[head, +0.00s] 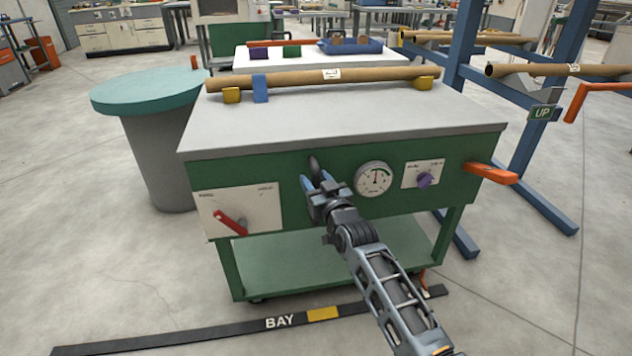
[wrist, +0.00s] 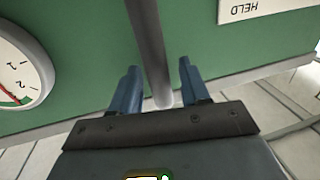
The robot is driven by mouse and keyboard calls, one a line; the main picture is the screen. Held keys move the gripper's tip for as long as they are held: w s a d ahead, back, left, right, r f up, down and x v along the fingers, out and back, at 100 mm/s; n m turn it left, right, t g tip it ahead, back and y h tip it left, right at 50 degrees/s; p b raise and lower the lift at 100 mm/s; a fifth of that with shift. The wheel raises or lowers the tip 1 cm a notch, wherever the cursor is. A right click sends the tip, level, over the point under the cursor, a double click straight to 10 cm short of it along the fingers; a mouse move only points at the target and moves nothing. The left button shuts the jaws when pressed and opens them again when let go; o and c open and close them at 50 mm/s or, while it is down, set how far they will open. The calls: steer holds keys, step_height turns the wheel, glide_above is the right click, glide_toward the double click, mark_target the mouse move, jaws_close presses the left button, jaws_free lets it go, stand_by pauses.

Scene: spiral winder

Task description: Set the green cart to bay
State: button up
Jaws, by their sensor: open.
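The green cart (head: 331,190) has a pale grey top and stands just behind the black floor strip marked BAY (head: 180,336), which has a yellow patch (head: 323,314). A grey bar handle (head: 314,164) sticks out of the cart's front, left of the gauge. My gripper (head: 314,187) is at this handle. In the wrist view my gripper (wrist: 158,75) is open, with the grey bar (wrist: 151,45) between its two blue fingers. Gaps show on both sides of the bar. My gripper hides part of the handle in the head view.
The cart's front carries a red lever (head: 230,222), a round gauge (head: 374,179), a purple knob (head: 424,180) and an orange handle (head: 491,173). A cardboard tube (head: 300,78) lies on top. A teal-lidded bin (head: 150,92) stands left; a blue frame (head: 520,150) stands right.

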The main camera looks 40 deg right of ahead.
steer(key=shift+c, duration=0.4)
jaws_close()
